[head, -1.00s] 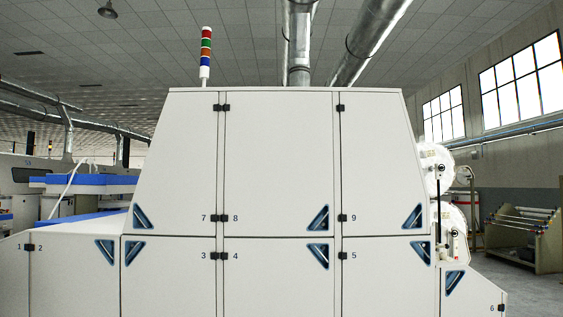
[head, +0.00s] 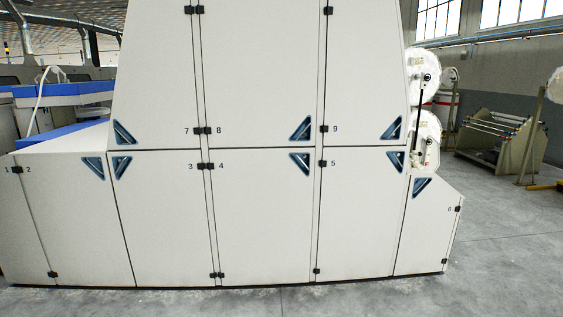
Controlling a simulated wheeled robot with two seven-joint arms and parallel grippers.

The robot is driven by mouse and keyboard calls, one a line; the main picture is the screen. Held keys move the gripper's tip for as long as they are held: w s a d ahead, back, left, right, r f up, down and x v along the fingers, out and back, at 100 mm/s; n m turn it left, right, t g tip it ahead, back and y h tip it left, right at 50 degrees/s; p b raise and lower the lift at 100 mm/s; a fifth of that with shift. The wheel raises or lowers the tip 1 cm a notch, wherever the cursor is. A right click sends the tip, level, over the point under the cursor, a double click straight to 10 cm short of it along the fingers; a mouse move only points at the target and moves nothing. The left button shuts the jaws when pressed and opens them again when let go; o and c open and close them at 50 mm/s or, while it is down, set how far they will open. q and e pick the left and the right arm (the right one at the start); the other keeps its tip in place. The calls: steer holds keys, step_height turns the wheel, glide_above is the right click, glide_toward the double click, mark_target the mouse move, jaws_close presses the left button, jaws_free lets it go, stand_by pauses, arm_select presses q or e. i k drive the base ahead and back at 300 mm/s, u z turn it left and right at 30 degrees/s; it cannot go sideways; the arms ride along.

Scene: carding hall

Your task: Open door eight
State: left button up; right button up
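Door eight (head: 262,75) is the upper middle panel of the large off-white machine, with the number 8 near its lower left corner. It is shut. Its triangular blue-edged handle recess (head: 300,129) is at its lower right corner. Black hinges (head: 205,131) sit along its left edge, beside door seven. The top of the door is cut off by the picture's upper edge. Neither of my grippers is in view.
Door seven (head: 160,70) and door nine (head: 362,75) flank it, and door four (head: 262,220) is below; all are shut. White rolls (head: 424,140) stand at the machine's right end.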

mark_target(259, 57)
steer(key=u, duration=0.15)
steer(key=i, duration=3.65)
steer(key=z, duration=0.2)
